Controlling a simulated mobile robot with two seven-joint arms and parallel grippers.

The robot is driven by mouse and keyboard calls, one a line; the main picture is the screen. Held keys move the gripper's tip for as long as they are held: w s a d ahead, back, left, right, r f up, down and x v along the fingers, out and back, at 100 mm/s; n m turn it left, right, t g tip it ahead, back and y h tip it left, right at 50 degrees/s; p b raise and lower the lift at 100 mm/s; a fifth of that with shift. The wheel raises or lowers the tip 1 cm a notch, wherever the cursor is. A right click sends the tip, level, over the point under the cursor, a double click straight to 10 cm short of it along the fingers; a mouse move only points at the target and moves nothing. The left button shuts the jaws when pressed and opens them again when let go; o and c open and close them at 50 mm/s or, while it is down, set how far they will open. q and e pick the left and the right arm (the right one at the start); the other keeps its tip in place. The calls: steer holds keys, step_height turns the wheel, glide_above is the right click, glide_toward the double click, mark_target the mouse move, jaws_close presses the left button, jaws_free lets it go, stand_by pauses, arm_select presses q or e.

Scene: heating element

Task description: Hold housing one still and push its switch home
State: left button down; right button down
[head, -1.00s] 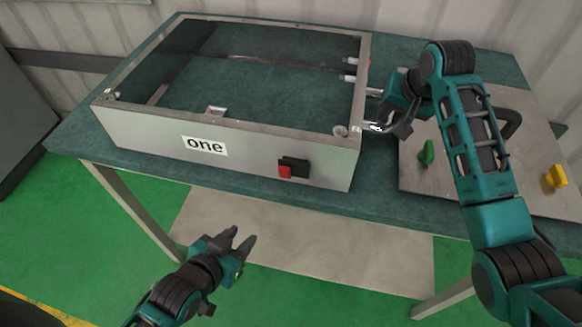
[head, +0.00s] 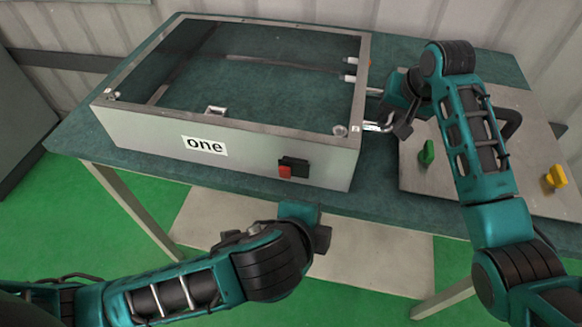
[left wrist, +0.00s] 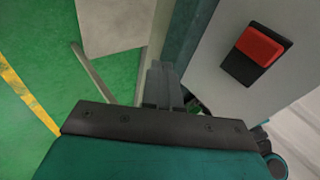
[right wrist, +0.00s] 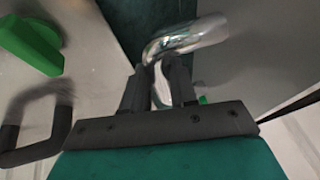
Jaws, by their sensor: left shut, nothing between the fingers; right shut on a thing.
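Housing one (head: 262,163) is a grey open-topped metal frame labelled "one" on the table. Its red and black switch (head: 293,168) sits on the right part of the front face. The switch also shows in the left wrist view (left wrist: 258,52), standing out from the face. My right gripper (head: 388,126) is shut on the metal handle (right wrist: 196,38) on the housing's right side; the handle also shows in the head view (head: 374,128). My left gripper (head: 322,240) is shut and empty, in front of and below the switch, apart from it. Its fingers (left wrist: 162,72) point past the face.
A grey panel (head: 460,205) with a green knob (head: 427,153), a yellow knob (head: 555,177) and a dark handle (head: 511,122) lies right of the housing. The teal table (head: 70,135) has a narrow free strip along its front edge. Open space lies before it.

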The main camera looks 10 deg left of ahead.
arm_select(q)
step_height(320, 180, up, 4)
steer(key=m+t, duration=0.1)
steer(key=m, duration=0.7)
steer(key=m+t+y, duration=0.2)
steer(key=m, duration=0.8)
glide_toward(303, 171)
steer(key=shift+x, duration=3.25)
steer(key=shift+w+f, duration=0.15)
steer(key=shift+w, duration=0.25)
